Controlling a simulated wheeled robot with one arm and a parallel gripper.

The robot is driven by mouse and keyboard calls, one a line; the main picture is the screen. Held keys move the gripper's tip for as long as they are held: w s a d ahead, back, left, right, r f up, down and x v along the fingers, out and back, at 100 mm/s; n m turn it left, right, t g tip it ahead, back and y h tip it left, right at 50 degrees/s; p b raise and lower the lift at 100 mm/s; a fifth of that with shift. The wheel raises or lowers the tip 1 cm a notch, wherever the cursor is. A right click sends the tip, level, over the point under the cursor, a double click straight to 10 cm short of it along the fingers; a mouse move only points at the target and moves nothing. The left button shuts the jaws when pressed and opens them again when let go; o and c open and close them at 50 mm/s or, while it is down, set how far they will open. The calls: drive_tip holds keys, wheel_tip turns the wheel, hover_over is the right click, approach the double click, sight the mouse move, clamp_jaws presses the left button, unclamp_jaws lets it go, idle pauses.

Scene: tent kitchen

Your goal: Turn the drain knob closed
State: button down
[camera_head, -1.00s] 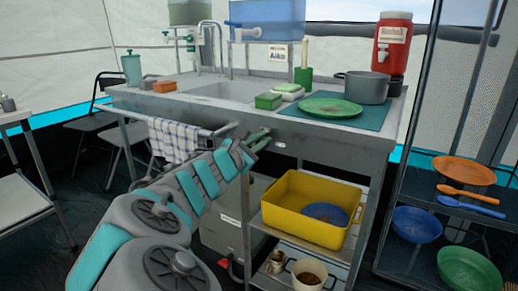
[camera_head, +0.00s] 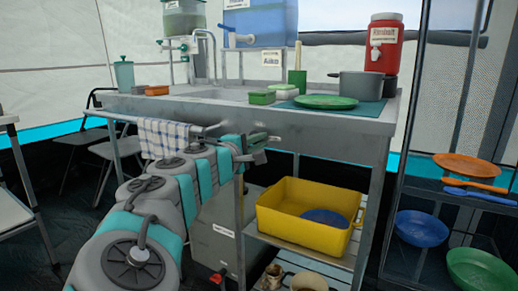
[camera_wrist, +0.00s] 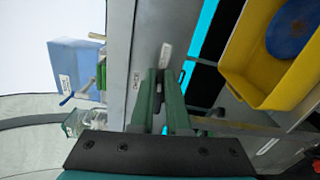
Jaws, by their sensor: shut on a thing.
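The sink counter (camera_head: 330,122) has a pale lever-like knob on its front face, which shows in the wrist view (camera_wrist: 165,56) beside a small label (camera_wrist: 136,80) too small to read. I take this for the drain knob. My gripper (camera_wrist: 161,78) has its two green fingers close together on the knob, whose outer end sticks out past the tips. In the head view my gripper (camera_head: 262,147) is at the counter's front edge, below the green sponge box, and hides most of the knob. The knob's turn angle cannot be told clearly.
A yellow tub (camera_head: 300,232) sits on the shelf below, right of my arm. A checked towel (camera_head: 165,140) hangs at the left on the front rail. A grey tank (camera_head: 215,225) with a red fitting (camera_head: 217,276) stands under the counter. A dish rack (camera_head: 455,180) is at right.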

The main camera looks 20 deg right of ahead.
drive_tip(key=shift+w+a+f+m+b, duration=0.25)
drive_tip(key=shift+m+b, duration=0.1)
drive_tip(key=shift+m, duration=0.15)
drive_tip(key=shift+r, duration=0.1)
drive_tip(key=c, duration=0.9)
unclamp_jaws()
drive_tip(key=shift+w, duration=0.1)
drive_tip(key=shift+s+m, duration=0.2)
drive_tip(key=shift+m, duration=0.1)
